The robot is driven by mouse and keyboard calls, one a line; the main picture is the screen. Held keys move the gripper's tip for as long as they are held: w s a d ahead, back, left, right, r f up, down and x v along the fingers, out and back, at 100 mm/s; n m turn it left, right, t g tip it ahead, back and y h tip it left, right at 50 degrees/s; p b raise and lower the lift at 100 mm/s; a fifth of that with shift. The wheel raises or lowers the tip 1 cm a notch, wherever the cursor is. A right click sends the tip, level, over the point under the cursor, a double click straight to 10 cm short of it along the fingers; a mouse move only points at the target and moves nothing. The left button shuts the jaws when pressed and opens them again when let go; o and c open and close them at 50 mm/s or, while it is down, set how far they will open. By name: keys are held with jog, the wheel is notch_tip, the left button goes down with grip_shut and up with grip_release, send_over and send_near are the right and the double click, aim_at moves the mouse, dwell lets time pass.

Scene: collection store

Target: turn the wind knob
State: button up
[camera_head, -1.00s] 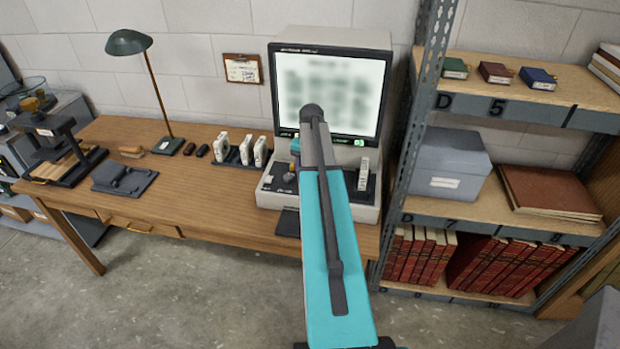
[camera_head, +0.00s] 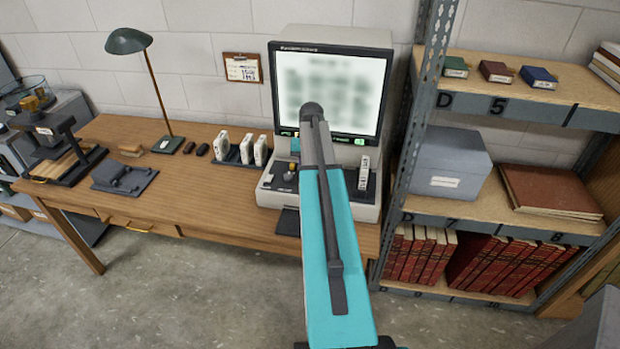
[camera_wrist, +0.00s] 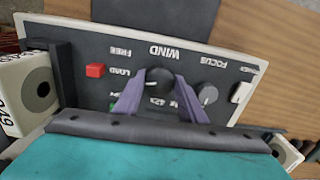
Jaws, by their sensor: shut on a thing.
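The wind knob (camera_wrist: 159,79) is a round black knob on the dark control panel (camera_wrist: 122,52), beside the upside-down word WIND in the wrist view. My gripper (camera_wrist: 158,90) has its two purple fingers on either side of the knob, shut on it. In the head view the microfilm reader (camera_head: 336,45) stands on the desk with a lit, blurred screen (camera_head: 327,90). My arm covers part of its base, and the knob is hidden there.
A red LOAD button (camera_wrist: 95,71) and a grey FOCUS knob (camera_wrist: 207,95) sit close to the knob. White film boxes (camera_head: 241,150) stand in a rack left of the reader. A metal shelf (camera_head: 425,110) rises close on the right.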

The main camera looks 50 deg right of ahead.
jog(key=n, duration=0.4)
jog(key=shift+s+d, duration=0.15)
jog(key=shift+s, duration=0.05)
jog(key=n, duration=0.3)
jog(key=shift+n+b, duration=0.4)
jog(key=n, duration=0.4)
jog(key=shift+n, duration=1.8)
jog(key=o, duration=1.1)
jog(key=shift+w, duration=0.1)
jog(key=shift+c, duration=0.2)
jog(key=shift+r+b, duration=0.2)
jog(key=shift+b, duration=0.1)
